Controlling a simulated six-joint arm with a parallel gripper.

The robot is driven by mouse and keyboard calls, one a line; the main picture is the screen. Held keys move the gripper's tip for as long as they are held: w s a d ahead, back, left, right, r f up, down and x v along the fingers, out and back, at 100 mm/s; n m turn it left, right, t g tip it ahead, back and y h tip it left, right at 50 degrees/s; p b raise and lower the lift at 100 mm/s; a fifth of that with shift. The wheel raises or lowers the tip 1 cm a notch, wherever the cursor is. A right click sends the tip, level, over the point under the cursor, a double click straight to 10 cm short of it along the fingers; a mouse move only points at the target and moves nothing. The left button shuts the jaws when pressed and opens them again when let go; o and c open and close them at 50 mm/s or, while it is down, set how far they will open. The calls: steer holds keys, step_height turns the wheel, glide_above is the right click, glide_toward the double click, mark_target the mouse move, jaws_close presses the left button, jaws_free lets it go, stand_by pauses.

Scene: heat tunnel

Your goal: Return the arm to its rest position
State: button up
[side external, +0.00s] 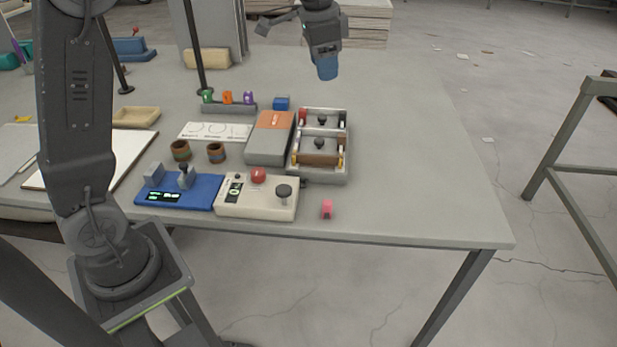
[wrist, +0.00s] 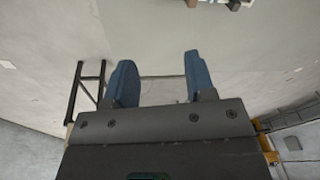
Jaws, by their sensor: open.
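My gripper (side external: 327,68) hangs in the air above the far right part of the table, pointing down, clear of everything on it. In the wrist view my gripper (wrist: 156,80) shows two blue fingers standing well apart with nothing between them. The grey table (side external: 420,160) lies below it. My arm's base stands at the table's front left, and part of the arm runs out of the top of the side view.
A grey tray frame (side external: 320,174), an orange-topped grey box (side external: 268,150), a cream control box (side external: 257,196) and a blue device (side external: 178,192) stand mid-table. A pink object (side external: 327,209) lies near the front edge. Two brown cups (side external: 181,151) stand left. The table's right side is clear.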

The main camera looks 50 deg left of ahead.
steer(key=s+d+r+n+t, duration=0.2)
steer(key=s+d+n, duration=0.1)
steer(key=s, duration=1.1)
steer(key=s+d+f+n+t, duration=0.1)
steer(key=s+f, duration=0.5)
steer(key=s, duration=0.6)
steer(key=shift+d+n+t, duration=0.3)
steer(key=shift+d+n, duration=0.2)
steer(key=shift+n, duration=0.3)
